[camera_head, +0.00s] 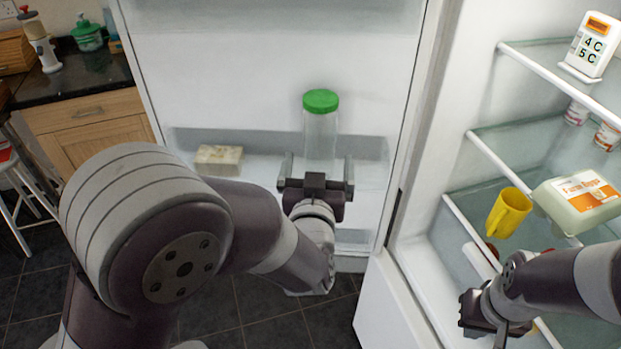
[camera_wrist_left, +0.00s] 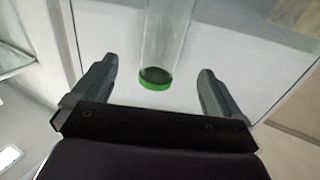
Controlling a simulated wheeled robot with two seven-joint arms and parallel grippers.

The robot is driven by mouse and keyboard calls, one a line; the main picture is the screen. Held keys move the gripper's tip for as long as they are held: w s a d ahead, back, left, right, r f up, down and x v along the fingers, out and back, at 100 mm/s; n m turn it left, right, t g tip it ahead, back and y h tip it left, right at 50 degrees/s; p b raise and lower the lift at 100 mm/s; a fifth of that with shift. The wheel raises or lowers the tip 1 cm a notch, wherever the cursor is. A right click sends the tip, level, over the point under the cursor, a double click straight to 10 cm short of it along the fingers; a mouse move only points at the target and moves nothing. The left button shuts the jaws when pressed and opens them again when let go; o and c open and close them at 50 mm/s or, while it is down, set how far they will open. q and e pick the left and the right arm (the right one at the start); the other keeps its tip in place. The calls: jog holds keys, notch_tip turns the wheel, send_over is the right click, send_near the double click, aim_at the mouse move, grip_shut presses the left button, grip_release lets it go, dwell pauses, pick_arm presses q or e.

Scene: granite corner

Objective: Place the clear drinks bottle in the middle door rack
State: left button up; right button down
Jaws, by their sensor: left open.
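The clear drinks bottle (camera_head: 319,136) with a green cap stands upright at the middle door rack (camera_head: 268,140) of the open fridge door. My left gripper (camera_head: 317,170) is open in front of the bottle's lower part, one finger to each side. In the left wrist view the bottle (camera_wrist_left: 163,40) shows upside down between and beyond the open fingers of my left gripper (camera_wrist_left: 160,88), with no finger touching it. The bottle's base is hidden in the head view. My right gripper (camera_head: 490,318) is at the lower right by the fridge shelves; its fingers are not clear.
A pale block-shaped item (camera_head: 218,158) sits in the same rack, left of the bottle. The rack right of the bottle looks free.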

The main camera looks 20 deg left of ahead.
pick_arm(q)
jog(key=s+f+m+g+h, duration=0.1)
jog(key=s+f+g+h, duration=0.15)
jog(key=f+g, duration=0.35)
jog(key=s+f+m+g+h, duration=0.1)
jog(key=s+f+g+h, duration=0.1)
jog(key=s+f+g, duration=0.4)
jog(key=s+a+f+g+y, duration=0.1)
jog(key=s+a+f+g, duration=0.2)
jog(key=s, duration=0.3)
jog(key=shift+s+a+g, duration=0.2)
jog(key=shift+a+g, duration=0.3)
jog(key=shift+a, duration=0.4)
